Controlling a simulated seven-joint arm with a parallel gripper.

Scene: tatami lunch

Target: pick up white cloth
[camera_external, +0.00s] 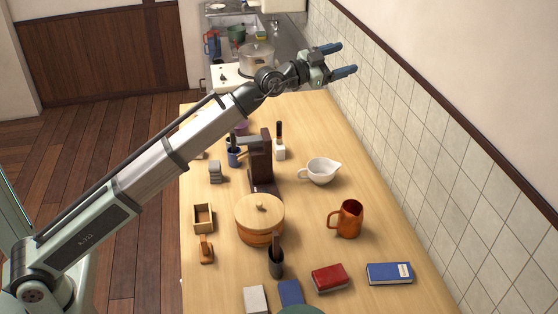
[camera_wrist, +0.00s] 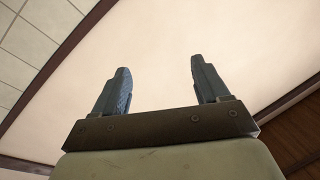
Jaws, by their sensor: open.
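A small off-white folded piece (camera_external: 255,299) lies flat at the near edge of the wooden table in the external view. It looks like the white cloth, though its material is hard to tell at this size. My gripper (camera_external: 338,59) is high above the far end of the table, far from the cloth. Its two blue fingers are spread apart with nothing between them. The wrist view shows the same open fingers (camera_wrist: 160,80) against a pale wall or ceiling, with no cloth in sight.
A red case (camera_external: 330,279), a blue book (camera_external: 390,273), an orange mug (camera_external: 348,219) and a lidded wooden tub (camera_external: 260,220) are nearby. A tiled wall (camera_external: 420,150) borders the right side.

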